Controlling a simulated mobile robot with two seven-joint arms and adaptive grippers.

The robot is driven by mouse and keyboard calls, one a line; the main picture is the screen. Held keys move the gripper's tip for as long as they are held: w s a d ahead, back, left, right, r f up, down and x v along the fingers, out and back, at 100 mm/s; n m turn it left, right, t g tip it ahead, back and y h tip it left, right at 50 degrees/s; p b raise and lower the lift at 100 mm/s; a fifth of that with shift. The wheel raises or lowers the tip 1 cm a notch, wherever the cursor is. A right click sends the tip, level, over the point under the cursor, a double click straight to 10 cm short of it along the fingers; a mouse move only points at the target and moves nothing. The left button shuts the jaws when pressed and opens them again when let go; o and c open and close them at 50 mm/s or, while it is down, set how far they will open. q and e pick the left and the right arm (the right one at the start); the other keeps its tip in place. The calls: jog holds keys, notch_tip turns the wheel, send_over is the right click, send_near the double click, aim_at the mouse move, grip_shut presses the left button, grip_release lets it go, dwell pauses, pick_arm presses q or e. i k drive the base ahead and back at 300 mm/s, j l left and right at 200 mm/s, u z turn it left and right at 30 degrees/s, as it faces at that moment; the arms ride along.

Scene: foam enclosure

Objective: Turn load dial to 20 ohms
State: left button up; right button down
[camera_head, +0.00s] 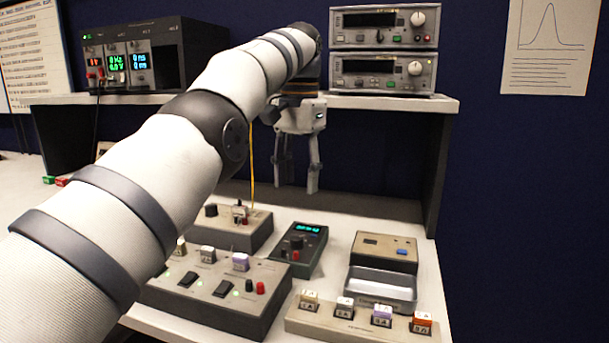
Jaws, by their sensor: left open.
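My left gripper (298,176) hangs fingers down above the back of the bench, open and empty, with its fingers apart. Its arm crosses the view from the lower left. A small beige box (233,235) with a black knob (211,210) stands below and left of the gripper, apart from it. A dark green handheld meter (308,256) with a lit display and a small knob (296,243) lies right of that box. No dial marking or ohm value is legible, so I cannot tell which knob is the load dial. My right gripper is out of view.
A switch panel (235,318) with rocker switches is partly behind my arm. A metal tray (384,284) and a rack (355,325) of labelled blocks are on the right. A shelf (400,102) carries stacked instruments (384,50). A yellow cable (251,165) hangs near the gripper.

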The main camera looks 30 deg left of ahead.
aim_at(211, 208)
jog(key=k+l, duration=0.2)
jog(key=k, duration=0.3)
jog(key=k+l, duration=0.15)
jog(key=k, duration=0.3)
